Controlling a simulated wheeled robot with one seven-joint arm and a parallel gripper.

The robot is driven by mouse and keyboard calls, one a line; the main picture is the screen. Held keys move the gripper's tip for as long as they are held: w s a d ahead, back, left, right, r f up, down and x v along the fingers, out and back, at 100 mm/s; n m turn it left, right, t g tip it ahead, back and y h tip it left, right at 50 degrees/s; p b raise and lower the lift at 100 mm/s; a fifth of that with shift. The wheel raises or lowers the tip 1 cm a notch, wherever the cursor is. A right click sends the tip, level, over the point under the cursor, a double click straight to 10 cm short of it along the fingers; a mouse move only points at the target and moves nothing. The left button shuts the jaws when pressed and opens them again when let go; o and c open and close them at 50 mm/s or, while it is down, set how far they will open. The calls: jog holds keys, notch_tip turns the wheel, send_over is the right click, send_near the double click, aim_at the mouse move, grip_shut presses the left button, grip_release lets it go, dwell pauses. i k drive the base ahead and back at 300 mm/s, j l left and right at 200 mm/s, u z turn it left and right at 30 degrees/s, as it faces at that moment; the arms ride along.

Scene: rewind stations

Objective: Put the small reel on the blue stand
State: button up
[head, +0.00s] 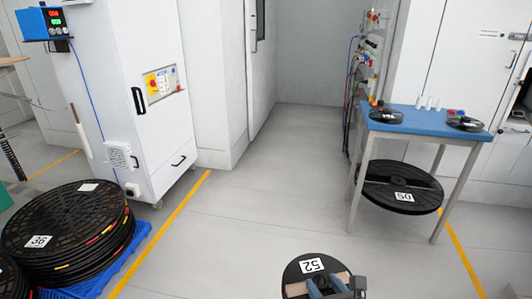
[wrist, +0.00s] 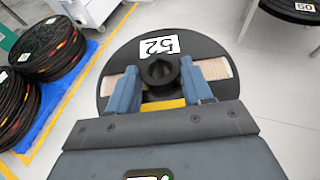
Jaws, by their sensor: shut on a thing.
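The small reel (head: 300,268) is a black disc with a white label reading 52, at the bottom of the head view. My gripper (head: 328,287) is shut on it; in the wrist view my gripper (wrist: 162,88) has a finger on each side of the black hub, and the reel (wrist: 113,62) fills the upper middle. The reel's lower part is hidden by my gripper. The blue stand (head: 425,124) is a blue-topped table with grey legs at the right, farther off, apart from the reel.
Two small black reels (head: 388,116) (head: 465,124) and several white pegs stand on the blue top. A large reel marked 50 (head: 380,190) sits beneath it. Stacked reels (head: 65,215) on a blue pallet (head: 135,250) and a white cabinet (head: 125,90) are left. Grey floor between is clear.

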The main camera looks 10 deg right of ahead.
aim_at(423, 121)
jog(key=i+l+z, duration=0.1)
jog(key=i+z, duration=0.35)
jog(key=i, duration=0.35)
jog(key=i+j+z, duration=0.2)
jog(key=i+z, duration=0.25)
jog(key=i, duration=0.3)
